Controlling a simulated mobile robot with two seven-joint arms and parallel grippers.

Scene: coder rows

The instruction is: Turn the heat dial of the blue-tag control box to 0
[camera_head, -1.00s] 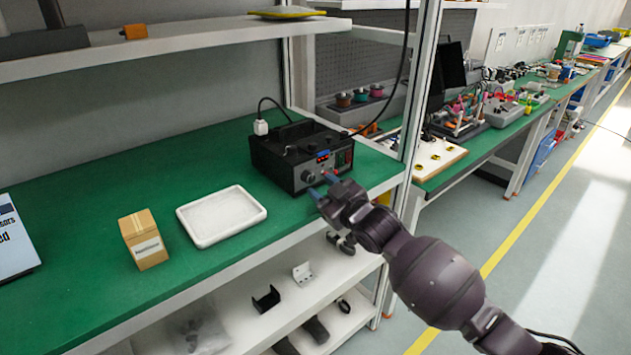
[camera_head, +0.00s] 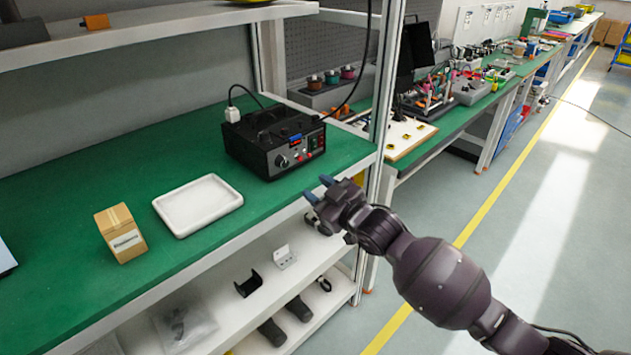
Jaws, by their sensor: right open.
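The black control box (camera_head: 273,141) stands on the green bench top, with its front panel facing the bench's front edge. A blue tag (camera_head: 295,139) is at the top of that panel. A dial (camera_head: 282,161) sits on the left part of the panel; its setting is too small to read. My right gripper (camera_head: 318,189) is open and empty. Its blue fingertips show in front of and below the box, near the bench's front edge, apart from the dial. My left gripper is not in view.
A white tray (camera_head: 198,204) and a small cardboard box (camera_head: 121,233) stand left of the control box. A white plug (camera_head: 232,114) with a black cable is behind it. A rack post (camera_head: 385,90) rises to its right. A lower shelf (camera_head: 213,294) holds brackets and dark parts.

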